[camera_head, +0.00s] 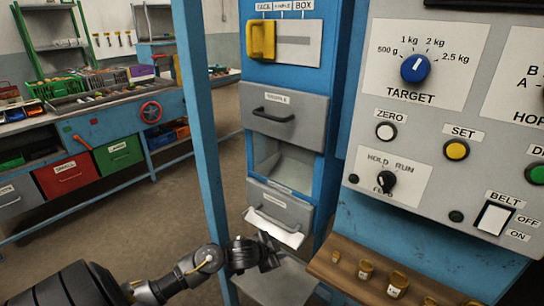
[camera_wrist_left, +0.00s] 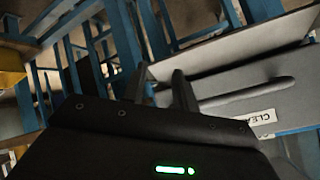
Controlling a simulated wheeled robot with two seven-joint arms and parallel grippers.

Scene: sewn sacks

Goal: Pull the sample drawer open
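The sample drawer (camera_head: 293,128) is a grey front with a dark bar handle and a label that seems to read SAMPLE, in the blue cabinet in the head view. It looks closed or nearly so. My left gripper (camera_head: 272,257) is well below it, low by the cabinet's lower drawer. In the left wrist view the two dark fingers (camera_wrist_left: 161,82) stand apart with nothing visible between them. The bar handle (camera_wrist_left: 245,91) of a drawer labelled CLEA… lies to their right, apart from them. My right gripper is in neither view.
An open bay (camera_head: 288,163) separates the sample drawer from the lower drawer (camera_head: 290,208), where white paper or cloth (camera_head: 275,232) hangs. A blue post (camera_head: 203,130) stands left of the cabinet. The control panel (camera_head: 440,120) and a wooden shelf with weights (camera_head: 345,270) are at right.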

